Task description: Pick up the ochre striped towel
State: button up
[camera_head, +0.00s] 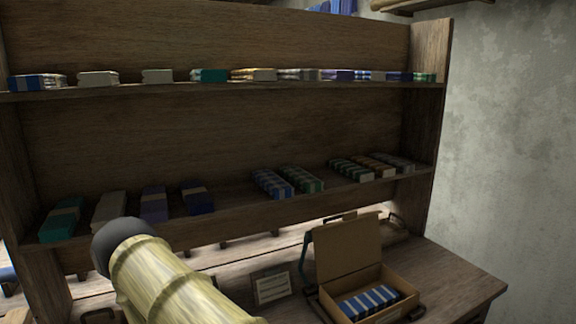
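On the lower shelf, toward its right end, lies a folded towel with ochre and pale stripes (374,166). It sits between a green-and-white striped towel (351,170) on its left and a grey striped one (394,162) on its right, close to both. On the upper shelf a folded stack with ochre and cream bands (254,74) also shows. It is too small to tell which matches the named towel better. My gripper is not in view; only a pale arm part of mine rises at the bottom left.
The wooden shelf unit (220,127) holds several folded towels on two levels. Below, an open cardboard box (347,247) with a blue-and-white striped towel (368,302) stands on the wooden table (462,280), beside a small sign (272,288). The lower shelf has a gap at its middle.

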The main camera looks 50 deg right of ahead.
aim_at(379, 168)
jog(key=u, duration=1.35)
jog(key=k, duration=2.45)
jog(key=z, duration=1.75)
